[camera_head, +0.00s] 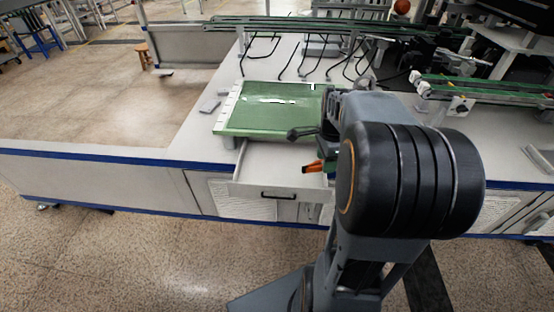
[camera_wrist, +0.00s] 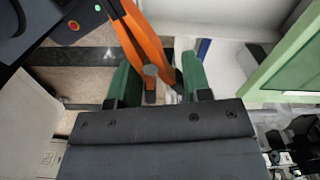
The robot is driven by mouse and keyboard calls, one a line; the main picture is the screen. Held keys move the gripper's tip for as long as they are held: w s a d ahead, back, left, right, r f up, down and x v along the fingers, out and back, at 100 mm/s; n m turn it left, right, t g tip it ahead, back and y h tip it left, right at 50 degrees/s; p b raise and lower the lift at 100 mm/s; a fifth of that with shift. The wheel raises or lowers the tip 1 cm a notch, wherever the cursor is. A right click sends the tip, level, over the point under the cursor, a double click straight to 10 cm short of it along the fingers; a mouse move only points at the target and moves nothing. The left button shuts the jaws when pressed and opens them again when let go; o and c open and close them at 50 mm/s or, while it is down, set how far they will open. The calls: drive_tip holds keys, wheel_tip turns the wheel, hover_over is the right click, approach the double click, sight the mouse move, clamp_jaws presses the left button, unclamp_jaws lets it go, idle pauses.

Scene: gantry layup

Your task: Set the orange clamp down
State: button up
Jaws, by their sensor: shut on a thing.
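The orange clamp (camera_wrist: 145,38) is held between the green fingers of my gripper (camera_wrist: 158,82) in the wrist view. Its long orange arms reach away from the fingers toward the top of that view, and a round grey end shows between the fingertips. In the head view the orange clamp (camera_head: 313,166) shows as a small piece beside my arm, over or close to the right part of an open white drawer (camera_head: 262,184). My arm hides most of my gripper there. I cannot tell whether the clamp touches the drawer.
A green board (camera_head: 262,118) lies on the white bench above the drawer, and its edge (camera_wrist: 290,60) is at the right in the wrist view. A small grey item (camera_head: 209,106) lies left of it. Green rails (camera_head: 490,88) stand at the right. The drawer's visible left part looks empty.

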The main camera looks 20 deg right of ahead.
drive_tip(key=w+a+f+b, duration=0.3)
drive_tip(key=w+a+f, duration=0.1)
drive_tip(key=w, duration=0.3)
drive_tip(key=b, duration=0.2)
hover_over(285, 175)
drive_tip(key=f, duration=0.4)
drive_tip(key=shift+s+d+f, duration=0.25)
drive_tip(key=shift+s+f, duration=0.05)
drive_tip(key=shift+w+a+f, duration=0.15)
drive_tip(key=shift+w+f, duration=0.05)
drive_tip(key=shift+f, duration=0.25)
drive_tip(key=shift+w+f+b, duration=0.1)
drive_tip(key=shift+f+b, duration=0.45)
drive_tip(key=shift+f, duration=0.95)
drive_tip(key=shift+f, duration=0.1)
drive_tip(key=shift+f, duration=0.1)
drive_tip(key=o, duration=0.9)
drive_tip(key=shift+o, duration=0.2)
